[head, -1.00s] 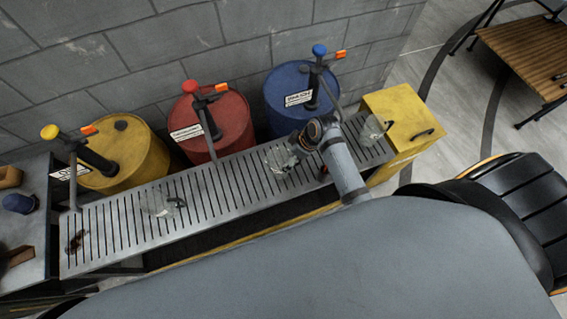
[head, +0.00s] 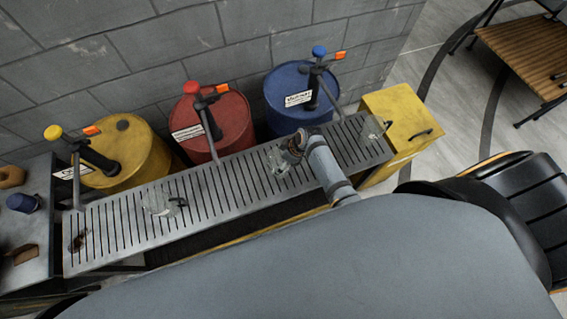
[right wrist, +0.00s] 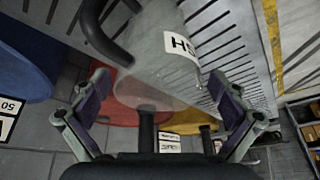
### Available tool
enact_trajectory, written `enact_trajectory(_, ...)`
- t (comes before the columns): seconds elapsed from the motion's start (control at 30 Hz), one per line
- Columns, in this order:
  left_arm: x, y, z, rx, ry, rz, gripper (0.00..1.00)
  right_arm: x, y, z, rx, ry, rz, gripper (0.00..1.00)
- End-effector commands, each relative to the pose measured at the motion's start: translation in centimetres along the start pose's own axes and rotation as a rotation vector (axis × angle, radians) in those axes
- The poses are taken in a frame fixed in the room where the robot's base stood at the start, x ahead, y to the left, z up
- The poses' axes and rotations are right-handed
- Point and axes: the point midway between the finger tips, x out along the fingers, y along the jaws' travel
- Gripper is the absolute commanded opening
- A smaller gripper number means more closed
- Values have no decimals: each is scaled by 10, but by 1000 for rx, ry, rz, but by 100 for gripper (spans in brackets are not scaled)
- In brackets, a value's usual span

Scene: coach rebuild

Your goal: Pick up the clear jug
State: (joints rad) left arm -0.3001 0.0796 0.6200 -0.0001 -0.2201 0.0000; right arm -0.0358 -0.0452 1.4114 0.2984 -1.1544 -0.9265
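A clear jug (right wrist: 150,55) with a black handle (right wrist: 100,28) and a white label lies in front of and partly between the fingers, with no grip visible. My left gripper is not in view.
Yellow (head: 125,150), red (head: 228,118) and blue (head: 290,90) drums with pumps stand behind the rack against a grey block wall. A yellow box (head: 405,110) stands at the rack's right end.

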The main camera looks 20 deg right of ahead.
Motion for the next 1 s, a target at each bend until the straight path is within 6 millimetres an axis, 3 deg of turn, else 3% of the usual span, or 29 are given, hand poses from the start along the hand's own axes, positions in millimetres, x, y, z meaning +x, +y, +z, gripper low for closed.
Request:
enact_trajectory(0.03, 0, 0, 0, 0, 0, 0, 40, 0, 0, 0, 0, 0, 0, 86)
enact_trajectory(0.47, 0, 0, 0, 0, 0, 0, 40, 0, 0, 0, 0, -1, 0, 30)
enact_trajectory(0.77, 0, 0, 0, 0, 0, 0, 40, -4, 0, -1, 0, 0, -1, 30)
enact_trajectory(1.0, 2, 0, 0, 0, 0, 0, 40, -42, -8, -8, -1, 0, 1, 30)
